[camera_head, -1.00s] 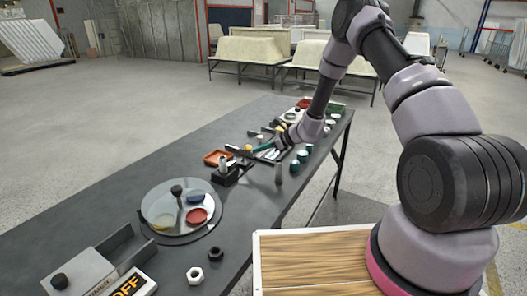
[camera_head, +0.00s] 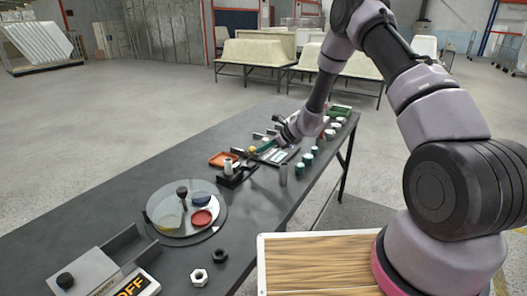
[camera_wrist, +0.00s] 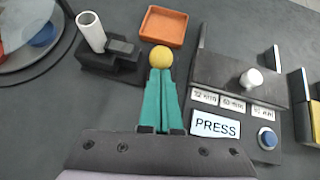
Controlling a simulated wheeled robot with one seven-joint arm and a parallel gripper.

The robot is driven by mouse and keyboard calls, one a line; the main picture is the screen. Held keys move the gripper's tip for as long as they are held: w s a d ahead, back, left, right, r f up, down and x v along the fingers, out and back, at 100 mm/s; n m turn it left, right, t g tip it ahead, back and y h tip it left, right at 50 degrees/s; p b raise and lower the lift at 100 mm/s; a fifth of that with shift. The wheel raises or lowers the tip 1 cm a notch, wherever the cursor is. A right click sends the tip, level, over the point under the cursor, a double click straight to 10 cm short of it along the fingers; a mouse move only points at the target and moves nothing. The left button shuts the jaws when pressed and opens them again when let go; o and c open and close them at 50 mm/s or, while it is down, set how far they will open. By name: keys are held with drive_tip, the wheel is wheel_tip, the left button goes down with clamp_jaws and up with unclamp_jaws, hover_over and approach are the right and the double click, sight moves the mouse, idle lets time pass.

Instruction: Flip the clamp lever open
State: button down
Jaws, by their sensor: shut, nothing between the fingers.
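My gripper (camera_wrist: 161,78) points down the middle of the wrist view, its teal fingers shut together and empty. It also shows in the head view (camera_head: 266,145) over the far part of the bench. A yellow ball knob (camera_wrist: 160,58) sits right at the fingertips; I cannot tell whether they touch it. What the knob is mounted on is hidden behind the fingers. A black block fixture (camera_wrist: 112,62) with an upright white cylinder (camera_wrist: 91,31) stands to the left of the fingertips. I cannot tell clearly which part is the clamp lever.
An orange tray (camera_wrist: 163,27) lies just beyond the knob. A dark panel with a PRESS label (camera_wrist: 215,125), a blue button (camera_wrist: 267,138) and a white knob (camera_wrist: 251,78) stands to the right. A round turntable (camera_head: 160,231) with coloured discs is nearer on the dark bench (camera_head: 120,215).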

drive_tip(key=w+a+r+g+h, duration=0.1)
drive_tip(key=w+a+r, duration=0.1)
drive_tip(key=w+a, duration=0.3)
drive_tip(key=shift+a+r, duration=0.2)
drive_tip(key=shift+a, duration=1.1)
drive_tip(key=d+r, duration=0.5)
drive_tip(key=r, duration=0.7)
drive_tip(key=shift+s, duration=0.3)
drive_tip(key=shift+r, duration=0.15)
